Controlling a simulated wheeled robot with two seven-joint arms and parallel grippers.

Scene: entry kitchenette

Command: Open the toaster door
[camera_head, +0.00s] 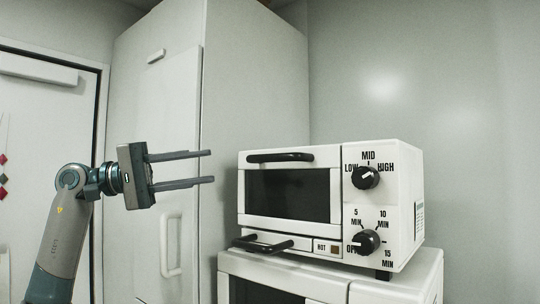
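A white toaster oven (395,250) stands right of centre. Its door (290,218) has a dark window and a black handle (280,157) along the top edge, and it looks shut. Two black knobs are on its right panel, the upper knob (366,177) and the lower knob (367,242). A second black handle (262,244) is below the door. My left gripper (212,166) is open and empty, to the left of the toaster. Its two fingers point right, apart from the door handle and at about its height. My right gripper is not in view.
The toaster rests on a larger white appliance (428,285) with a dark window. A tall white cabinet or fridge (255,75) stands behind my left gripper, with a pale handle (171,245). A door (45,130) is at the far left. The wall right of the toaster is bare.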

